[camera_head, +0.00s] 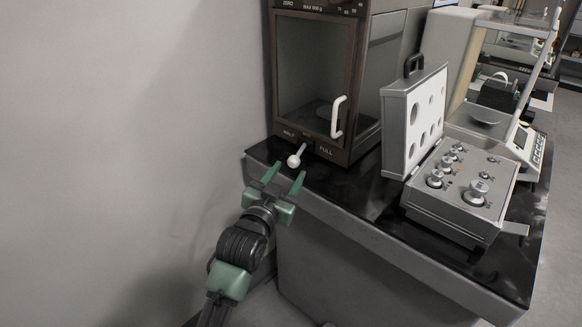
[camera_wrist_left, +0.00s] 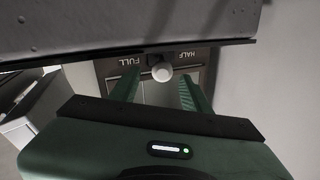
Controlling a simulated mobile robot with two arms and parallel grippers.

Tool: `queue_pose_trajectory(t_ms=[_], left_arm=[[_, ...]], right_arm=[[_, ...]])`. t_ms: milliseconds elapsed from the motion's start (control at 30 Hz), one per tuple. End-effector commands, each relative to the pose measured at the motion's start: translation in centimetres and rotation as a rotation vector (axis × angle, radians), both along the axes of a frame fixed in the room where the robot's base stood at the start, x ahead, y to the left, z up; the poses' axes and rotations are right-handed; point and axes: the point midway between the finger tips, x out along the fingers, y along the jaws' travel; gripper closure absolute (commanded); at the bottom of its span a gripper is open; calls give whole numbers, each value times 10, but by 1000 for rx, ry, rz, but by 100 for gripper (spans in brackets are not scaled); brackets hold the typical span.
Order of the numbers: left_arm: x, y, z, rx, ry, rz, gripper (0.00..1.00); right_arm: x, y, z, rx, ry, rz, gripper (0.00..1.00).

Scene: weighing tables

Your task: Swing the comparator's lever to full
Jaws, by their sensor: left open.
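The comparator (camera_head: 264,70) is a dark cabinet with a glass door and a white door handle (camera_head: 338,117). On its lower front, a lever (camera_head: 295,160) with a pale round knob sticks out between the HALF label on the left and the FULL label on the right. In the left wrist view the labels are upside down, and the knob (camera_wrist_left: 162,73) shows between my fingers. My left gripper (camera_head: 287,170) is open in front of the knob, one finger toward each side; I cannot tell whether either touches it. My right gripper is not in view.
To the right on the dark table top (camera_head: 350,185) stands an open weight case (camera_head: 455,205) with several metal weights and a raised lid (camera_head: 415,120). Another balance (camera_head: 525,145) stands behind it. A plain wall (camera_head: 120,130) is close on the left.

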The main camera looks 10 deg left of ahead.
Motion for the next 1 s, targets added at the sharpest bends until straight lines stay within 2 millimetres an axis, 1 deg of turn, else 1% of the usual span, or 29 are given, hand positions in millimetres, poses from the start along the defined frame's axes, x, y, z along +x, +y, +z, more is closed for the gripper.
queue_pose_trajectory(t_ms=[200,233,267,300,400,467,533,667,700,800,900,1000], left_arm=[[-1,0,0,1,0,0,53],[-1,0,0,1,0,0,55],[-1,0,0,0,1,0,64],[-1,1,1,-6,3,-1,75],[-3,4,6,-64,29,-6,100],[-5,9,11,-144,62,-13,100],[-11,17,17,-280,116,-20,100],[-26,37,29,-605,225,-22,100],[-32,43,33,-705,252,-19,100],[-45,60,41,-930,302,-8,100],[-55,73,46,-1103,332,4,100],[-62,81,49,-1212,344,10,100]], right_arm=[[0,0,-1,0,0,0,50],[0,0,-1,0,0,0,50],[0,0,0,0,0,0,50],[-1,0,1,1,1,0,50],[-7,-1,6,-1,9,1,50],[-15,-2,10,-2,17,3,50],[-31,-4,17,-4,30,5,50],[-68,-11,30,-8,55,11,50],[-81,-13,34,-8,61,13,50],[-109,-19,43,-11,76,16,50],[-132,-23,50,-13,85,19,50],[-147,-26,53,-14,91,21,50]])
